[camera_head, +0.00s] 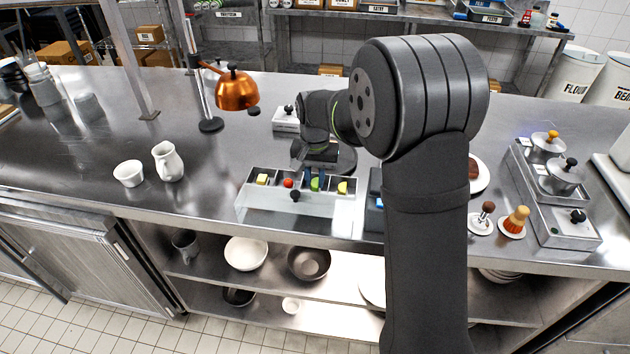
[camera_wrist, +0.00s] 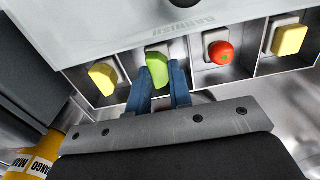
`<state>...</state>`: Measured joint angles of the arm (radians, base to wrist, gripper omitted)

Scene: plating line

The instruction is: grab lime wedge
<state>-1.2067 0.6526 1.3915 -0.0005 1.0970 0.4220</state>
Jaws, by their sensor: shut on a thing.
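The lime wedge (camera_wrist: 157,67) is a bright green piece in one compartment of the garnish box. It also shows in the head view (camera_head: 315,184), small and partly covered by my gripper. My gripper (camera_wrist: 161,85) has blue fingers, one on each side of the wedge, and is shut on it. The wedge is at the level of the compartment, over a pale block. The garnish box (camera_head: 272,180) is a row of compartments with a clear lid tilted toward the front. In the head view my gripper (camera_head: 315,180) reaches down into the box from behind.
A red tomato (camera_wrist: 221,52) sits in the neighbouring compartment, with yellow pieces (camera_wrist: 289,40) and (camera_wrist: 103,78) in others. The lid's edge lies close to the fingers. A copper heat lamp (camera_head: 236,92) hangs behind left. A white pitcher (camera_head: 168,161) and bowl (camera_head: 129,173) stand left.

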